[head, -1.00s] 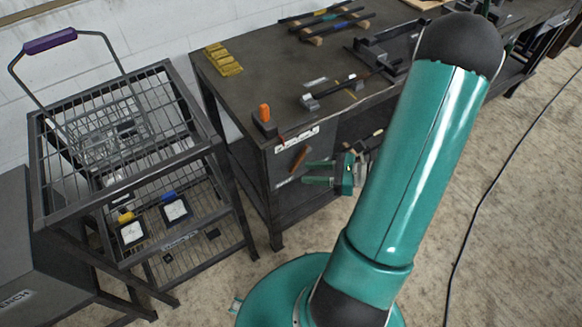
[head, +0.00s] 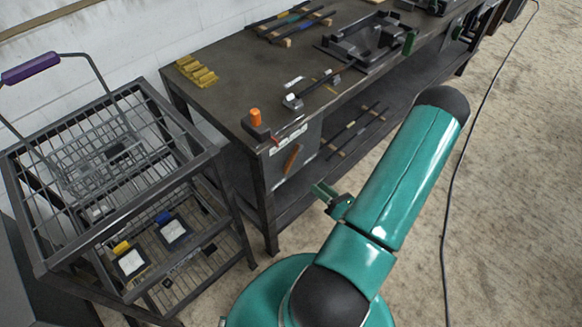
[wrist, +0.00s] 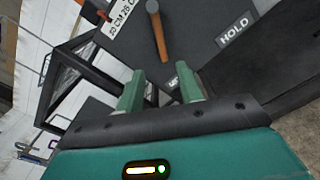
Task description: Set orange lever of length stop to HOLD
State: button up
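The orange lever (head: 291,158) is on the dark end panel of the workbench, slanting down to the left in the head view. In the wrist view the lever (wrist: 159,38) hangs from a round pivot at the top edge, its free end toward my gripper. A white HOLD label (wrist: 235,29) lies to the right of the lever, apart from it. A second label (wrist: 174,82) below the lever is mostly hidden by my fingers. My gripper (wrist: 160,86) is open and empty, its fingertips short of the lever; it also shows in the head view (head: 322,192), right of the panel.
A wire-shelved cart (head: 115,170) stands left of the workbench (head: 225,75). An upright orange knob on a dark block (head: 256,122) sits on the bench corner. Rods (head: 355,130) lie on the lower shelf. A black cable (head: 455,190) crosses the open floor at right.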

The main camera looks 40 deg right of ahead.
aim_at(292, 164)
jog(key=w, duration=1.2)
grip_shut()
